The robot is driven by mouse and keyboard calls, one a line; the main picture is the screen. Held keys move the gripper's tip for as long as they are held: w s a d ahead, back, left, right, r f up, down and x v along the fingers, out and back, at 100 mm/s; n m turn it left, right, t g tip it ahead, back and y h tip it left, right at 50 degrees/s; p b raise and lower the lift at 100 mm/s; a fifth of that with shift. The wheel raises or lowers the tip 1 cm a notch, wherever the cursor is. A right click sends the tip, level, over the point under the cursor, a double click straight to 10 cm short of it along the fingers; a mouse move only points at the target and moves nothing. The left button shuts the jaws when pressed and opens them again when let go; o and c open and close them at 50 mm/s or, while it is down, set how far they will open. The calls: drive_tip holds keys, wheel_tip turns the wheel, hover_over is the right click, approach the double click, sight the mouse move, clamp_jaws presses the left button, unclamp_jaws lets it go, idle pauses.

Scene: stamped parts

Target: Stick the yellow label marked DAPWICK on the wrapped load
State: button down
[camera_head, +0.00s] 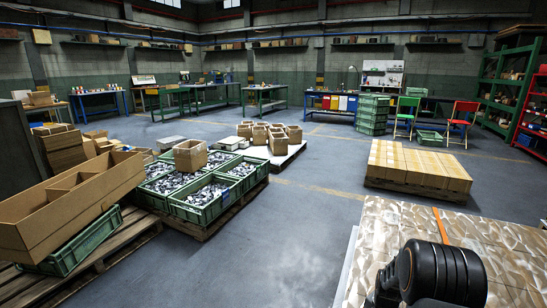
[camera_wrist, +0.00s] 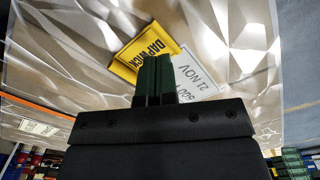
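The wrapped load (camera_head: 380,237) is at the lower right of the head view, with a shiny, crinkled top. Its creased wrap (camera_wrist: 60,65) fills most of the wrist view. My gripper (camera_wrist: 155,58) has its two green fingers close together, shut on the yellow label (camera_wrist: 126,66) marked DAPWICK. The label shows flat and tilted around the fingertips, over or very near the wrap; I cannot tell whether it touches. Beside it is a white label (camera_wrist: 214,76) reading 21 NOV, partly behind the fingers. In the head view my black arm hides the gripper and the yellow label.
An orange strap (camera_head: 441,227) crosses the load. Another white printed label (camera_wrist: 38,128) shows at left in the wrist view. A pallet of cartons (camera_head: 418,165) stands behind the load. Green crates of metal parts (camera_head: 205,212) are at left. The floor between is clear.

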drive_tip(key=shift+f+b, duration=0.3)
drive_tip(key=shift+f, duration=0.1)
idle(0.5)
drive_tip(key=shift+f+b, duration=0.75)
drive_tip(key=shift+f, duration=0.35)
drive_tip(key=shift+d, duration=0.1)
drive_tip(key=shift+s+d+f, duration=0.1)
drive_tip(key=shift+s+d, duration=0.25)
drive_tip(key=shift+d, duration=0.2)
drive_tip(key=shift+s+d+f, duration=0.1)
drive_tip(key=shift+s+d, duration=0.2)
drive_tip(key=shift+d, duration=0.25)
wheel_tip(320, 180, up, 7)
drive_tip(key=p, duration=0.5)
drive_tip(key=shift+w+r+p, duration=0.1)
drive_tip(key=shift+r+p, duration=0.05)
drive_tip(key=shift+p, duration=0.15)
